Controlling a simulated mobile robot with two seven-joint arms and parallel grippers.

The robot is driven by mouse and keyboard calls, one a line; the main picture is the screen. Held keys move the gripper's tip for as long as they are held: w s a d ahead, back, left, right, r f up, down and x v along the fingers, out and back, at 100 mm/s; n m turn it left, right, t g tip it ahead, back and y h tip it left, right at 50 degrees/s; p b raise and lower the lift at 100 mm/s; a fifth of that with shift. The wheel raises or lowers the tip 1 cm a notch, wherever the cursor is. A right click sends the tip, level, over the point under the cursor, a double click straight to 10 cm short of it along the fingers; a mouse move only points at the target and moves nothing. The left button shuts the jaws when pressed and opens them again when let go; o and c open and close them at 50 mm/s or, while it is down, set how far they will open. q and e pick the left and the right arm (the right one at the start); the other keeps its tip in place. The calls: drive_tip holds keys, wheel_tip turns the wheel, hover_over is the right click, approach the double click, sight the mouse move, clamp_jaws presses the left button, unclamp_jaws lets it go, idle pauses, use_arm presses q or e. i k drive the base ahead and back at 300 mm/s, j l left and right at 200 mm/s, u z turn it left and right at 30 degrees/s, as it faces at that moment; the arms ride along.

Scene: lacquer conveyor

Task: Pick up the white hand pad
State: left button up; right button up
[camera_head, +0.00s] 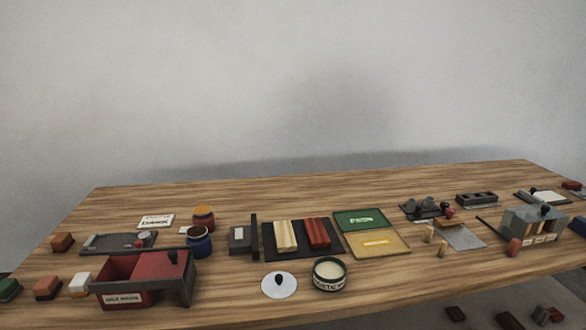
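A small white block-shaped pad (80,284), which looks like the white hand pad, lies on the wooden table at the front left. It sits just left of the red open-topped box, close to its left end, and right of a reddish-brown pad (47,288). A dark green pad (9,289) lies further left, near the picture edge. Neither of my grippers shows in the head view.
The red box (124,300) with dark grey end frame stands right of the white pad. A brown block (62,242) and a dark tray (105,244) lie behind. A round white lid (279,285) and a tin (330,275) are front centre. The table's back strip is clear.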

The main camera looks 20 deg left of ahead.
sight(78, 287)
drive_tip(key=j, duration=0.45)
drive_tip(key=i+j, duration=0.1)
drive_tip(key=j, duration=0.3)
drive_tip(key=j+u, duration=0.2)
drive_tip(key=j, duration=1.1)
drive_tip(key=k+j, duration=0.1)
drive_tip(key=j, duration=0.35)
drive_tip(key=j+z, duration=0.2)
drive_tip(key=j, duration=0.65)
